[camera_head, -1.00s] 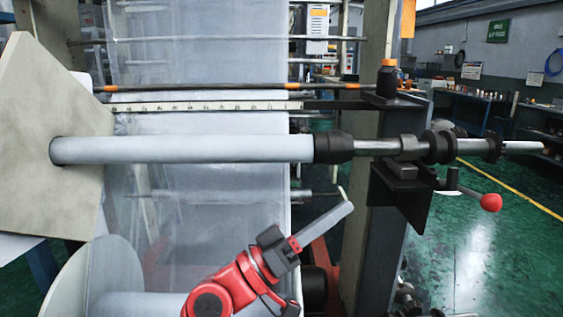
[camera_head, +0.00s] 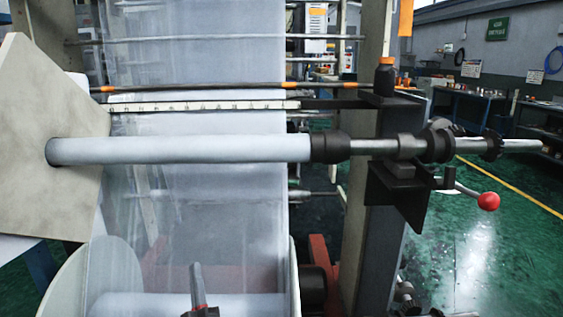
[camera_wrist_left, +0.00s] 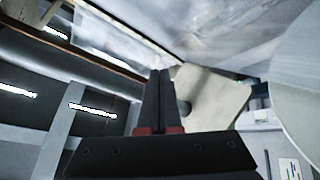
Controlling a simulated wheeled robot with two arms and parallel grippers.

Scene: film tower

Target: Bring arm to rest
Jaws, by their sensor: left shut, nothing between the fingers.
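My left gripper (camera_head: 196,281) shows at the bottom of the head view, low in front of the film, with only its fingers and a bit of red visible. In the left wrist view its dark fingers (camera_wrist_left: 159,98) lie together, shut and empty. The rest of the arm is below the frame. My right gripper does not show.
A grey roll on a shaft (camera_head: 190,150) crosses the film tower, with a beige plate (camera_head: 50,120) at its left end. A lever with a red knob (camera_head: 488,201) sticks out at right. Clear film (camera_head: 200,60) hangs behind. Green floor (camera_head: 480,250) is open at right.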

